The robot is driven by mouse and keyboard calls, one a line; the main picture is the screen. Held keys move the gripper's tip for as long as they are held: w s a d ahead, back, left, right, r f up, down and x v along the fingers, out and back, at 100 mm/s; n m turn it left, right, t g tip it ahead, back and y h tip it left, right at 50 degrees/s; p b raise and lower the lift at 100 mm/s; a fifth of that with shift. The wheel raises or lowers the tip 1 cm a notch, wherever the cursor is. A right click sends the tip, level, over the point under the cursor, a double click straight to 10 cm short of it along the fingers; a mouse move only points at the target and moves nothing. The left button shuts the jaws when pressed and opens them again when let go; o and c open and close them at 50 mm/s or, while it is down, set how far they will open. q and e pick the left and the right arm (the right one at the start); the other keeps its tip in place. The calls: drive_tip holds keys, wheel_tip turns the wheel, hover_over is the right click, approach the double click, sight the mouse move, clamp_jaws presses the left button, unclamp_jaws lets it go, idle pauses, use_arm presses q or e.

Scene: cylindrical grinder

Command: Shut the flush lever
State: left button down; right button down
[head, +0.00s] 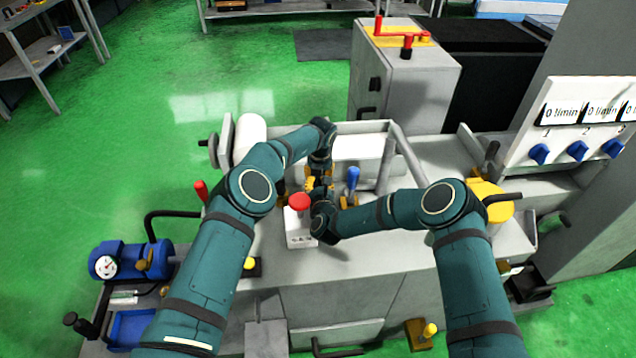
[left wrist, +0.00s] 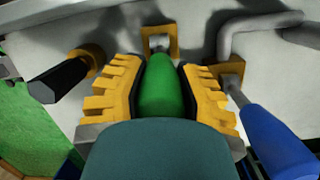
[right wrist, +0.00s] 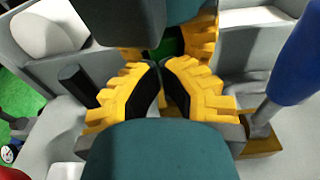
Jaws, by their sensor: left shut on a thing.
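A lever with a green handle (left wrist: 158,88) rises from a yellow mount on the pale machine wall. My left gripper (left wrist: 158,85) is shut on this handle, one finger on each side. In the head view the left gripper (head: 318,170) is small and partly hidden by the arms. In the right wrist view a bit of the green handle (right wrist: 170,42) shows behind my right gripper (right wrist: 161,66). The right gripper's fingertips are together with nothing seen between them, close to the left gripper. No label shows that names the flush lever.
A blue-handled lever (head: 353,178) stands to the right of the grippers. A black handle (left wrist: 60,82) with a yellow collar is on the other side of the green one. A red button (head: 299,201) on a white box is close to my right wrist.

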use_arm(q)
drive_tip(key=shift+d, duration=0.15)
use_arm(e)
drive_tip(key=shift+w+d+r, duration=0.1)
drive_tip(key=shift+w, duration=0.1)
use_arm(q)
drive_tip(key=shift+s, duration=0.1)
use_arm(e)
drive_tip(key=shift+w+r, duration=0.3)
drive_tip(key=shift+w, duration=0.3)
use_arm(q)
drive_tip(key=shift+d, duration=0.1)
drive_tip(key=c, duration=0.6)
unclamp_jaws()
drive_tip(key=shift+f, duration=0.1)
